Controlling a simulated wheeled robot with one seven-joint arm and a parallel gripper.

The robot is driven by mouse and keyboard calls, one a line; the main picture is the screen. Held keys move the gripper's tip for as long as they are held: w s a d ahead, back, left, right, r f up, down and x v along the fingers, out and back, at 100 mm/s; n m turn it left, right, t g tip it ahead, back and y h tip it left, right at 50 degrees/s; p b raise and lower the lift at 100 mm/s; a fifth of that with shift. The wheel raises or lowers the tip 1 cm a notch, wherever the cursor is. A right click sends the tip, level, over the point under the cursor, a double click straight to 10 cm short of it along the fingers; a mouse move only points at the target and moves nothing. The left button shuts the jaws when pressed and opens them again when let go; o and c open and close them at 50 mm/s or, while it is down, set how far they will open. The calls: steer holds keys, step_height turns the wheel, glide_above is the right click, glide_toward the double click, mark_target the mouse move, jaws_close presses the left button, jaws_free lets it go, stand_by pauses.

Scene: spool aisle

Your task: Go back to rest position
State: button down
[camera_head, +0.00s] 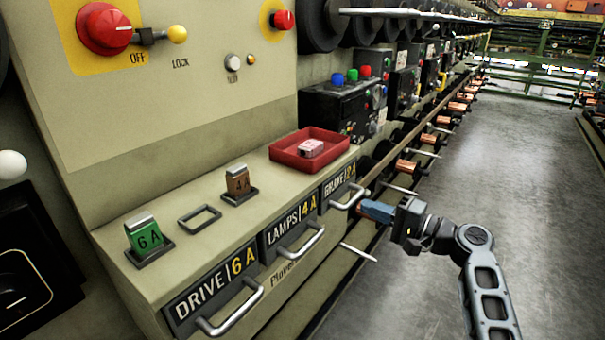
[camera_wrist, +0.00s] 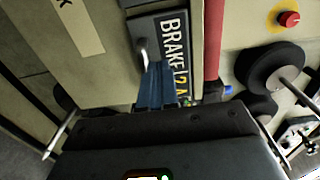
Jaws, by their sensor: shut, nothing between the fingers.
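My gripper (camera_head: 364,207) is at the right end of the console in the head view, with its blue fingers pointing left. The fingers are shut and hold nothing. They are close to the metal handle (camera_head: 347,200) of the BRAKE 2A drawer (camera_head: 338,183); I cannot tell whether they touch it. In the wrist view my gripper (camera_wrist: 158,68) shows in front of the BRAKE label (camera_wrist: 170,40), with the handle (camera_wrist: 141,55) just to the left of the fingertips. The drawer looks closed.
On the console top stand a green 6A block (camera_head: 145,236), an empty frame (camera_head: 199,218), a brown 4A block (camera_head: 238,184) and a red tray (camera_head: 290,155) holding a small pale block (camera_head: 311,147). Spindles (camera_head: 405,166) line the aisle's left side. The floor (camera_head: 510,170) is clear.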

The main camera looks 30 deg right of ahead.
steer(key=s+a+f+g+h+p, duration=0.2)
steer(key=s+a+f+g+h, duration=0.15)
steer(key=s+a+f, duration=0.5)
steer(key=s+a+f+n+h+p, duration=0.1)
steer(key=s+a+f+n+h, duration=0.15)
steer(key=s+a+f, duration=0.4)
steer(key=s+a+r+n+h+p, duration=0.15)
steer(key=s+r, duration=0.25)
steer(key=s, duration=0.4)
steer(key=s+a+r+n, duration=0.3)
steer(key=s, duration=0.4)
steer(key=s+a+r+n+p, duration=0.1)
steer(key=s+a+r+n, duration=0.1)
steer(key=r, duration=0.5)
steer(key=s+a+r+n+t+y, duration=0.1)
steer(key=s+a+r+n, duration=0.1)
steer(key=s+r+n, duration=0.3)
step_height(320, 180, up, 3)
steer(key=s, duration=0.2)
steer(key=shift+s+p, duration=0.3)
steer(key=shift+p, duration=0.1)
steer(key=shift+a+f+t, duration=0.1)
steer(key=shift+t, duration=0.15)
